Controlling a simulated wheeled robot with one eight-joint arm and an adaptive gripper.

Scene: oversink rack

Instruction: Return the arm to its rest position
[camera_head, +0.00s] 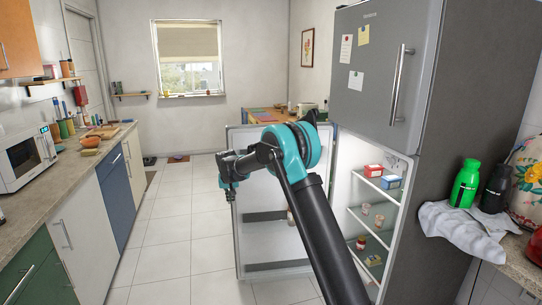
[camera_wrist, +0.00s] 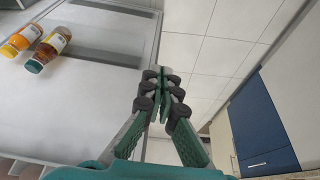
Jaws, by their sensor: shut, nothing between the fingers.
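My arm reaches forward in the head view, and its elbow is bent in front of the open refrigerator. My gripper (camera_head: 231,192) hangs at the left end of the arm, pointing down, in front of the left edge of the open refrigerator door (camera_head: 272,240). In the wrist view my gripper (camera_wrist: 162,82) has its fingers together with nothing between them. Floor tiles lie beyond the fingertips, with the refrigerator door (camera_wrist: 105,45) to the left. The gripper appears apart from the door.
The grey refrigerator (camera_head: 425,165) has its lower compartment open, with small boxes and jars on shelves. Two bottles (camera_wrist: 35,45) show at the door in the wrist view. The left counter (camera_head: 75,155) holds a microwave (camera_head: 25,158). Tiled floor (camera_head: 170,230) between is clear.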

